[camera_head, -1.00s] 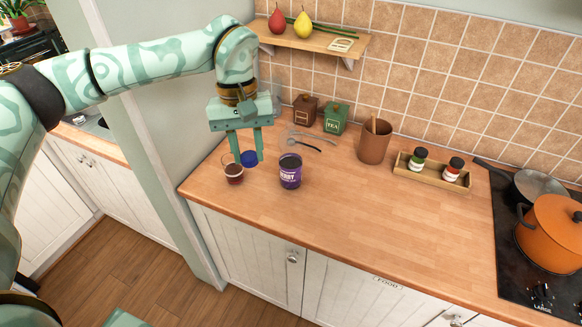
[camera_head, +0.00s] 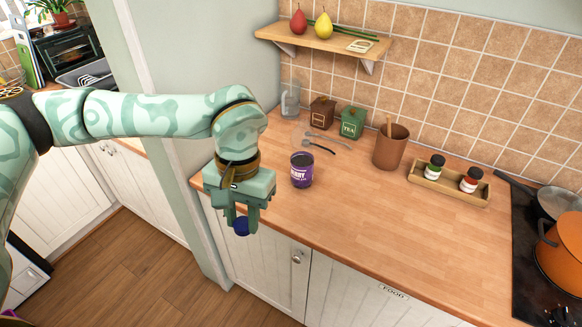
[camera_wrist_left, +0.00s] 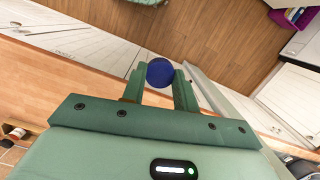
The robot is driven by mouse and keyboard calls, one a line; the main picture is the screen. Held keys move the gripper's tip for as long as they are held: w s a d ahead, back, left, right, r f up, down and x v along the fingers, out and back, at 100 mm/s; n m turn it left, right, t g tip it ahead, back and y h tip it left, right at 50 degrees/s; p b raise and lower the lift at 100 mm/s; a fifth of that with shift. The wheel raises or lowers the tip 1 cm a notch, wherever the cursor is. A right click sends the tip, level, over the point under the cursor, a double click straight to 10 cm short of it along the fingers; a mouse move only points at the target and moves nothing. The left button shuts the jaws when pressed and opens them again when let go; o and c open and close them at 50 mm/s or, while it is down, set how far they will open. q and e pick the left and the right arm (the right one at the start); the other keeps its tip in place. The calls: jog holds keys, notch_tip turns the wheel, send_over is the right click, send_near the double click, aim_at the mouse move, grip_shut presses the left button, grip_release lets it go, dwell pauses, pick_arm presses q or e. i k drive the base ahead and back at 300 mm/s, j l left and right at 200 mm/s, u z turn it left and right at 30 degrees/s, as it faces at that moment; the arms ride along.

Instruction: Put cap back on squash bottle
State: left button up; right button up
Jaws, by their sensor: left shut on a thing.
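The blue cap (camera_head: 241,227) is held between the fingertips of my left gripper (camera_head: 240,218). The cap also shows as a round blue disc in the left wrist view (camera_wrist_left: 160,72), between the two green fingers (camera_wrist_left: 160,85). The gripper points down and appears in front of the counter's front edge. The squash bottle (camera_head: 302,174), with a purple berry label, stands upright on the counter to the right of the gripper. No blue cap is on it, and the cap is apart from it. My right gripper is not in view.
The wooden counter (camera_head: 370,230) is clear to the right of the bottle. Spoons (camera_head: 318,147), a brown canister (camera_head: 321,112), a green tea canister (camera_head: 352,122), a brown pot (camera_head: 390,148) and a spice tray (camera_head: 450,187) stand behind. A shelf (camera_head: 325,44) hangs above.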

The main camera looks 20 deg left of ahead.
aim_at(303, 138)
jog(key=k+l+u, duration=0.15)
jog(key=l+u, duration=0.25)
jog(key=k+l+u, duration=0.15)
jog(key=l+u, duration=0.25)
jog(key=j, duration=0.1)
